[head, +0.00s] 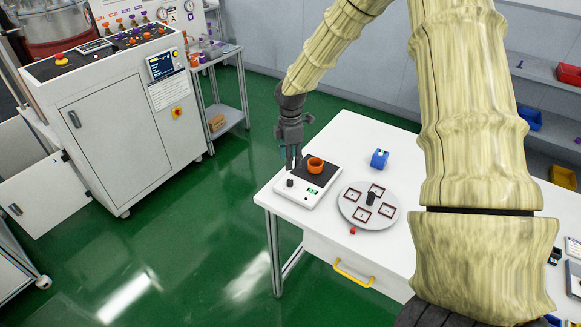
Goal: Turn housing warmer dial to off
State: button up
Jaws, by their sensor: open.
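The housing warmer (309,201) is a low white unit with a black top plate and a small green display, at the left end of the white table. An orange ring-shaped housing (315,165) stands on its plate. A small dark dial (290,183) sits on the warmer's front left. My gripper (293,166) points down just above and behind the dial, at the plate's left edge. It is open, with nothing seen in it. At this size I cannot tell whether it touches the warmer, and the dial's setting is not readable.
A round grey plate (348,207) with several square fixtures and a dark centre knob lies right of the warmer. A blue block (379,158) stands behind it. A small red item (352,230) lies near the front edge. A white cabinet (120,130) stands left, across green floor.

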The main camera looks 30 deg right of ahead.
jog(key=shift+r, duration=1.25)
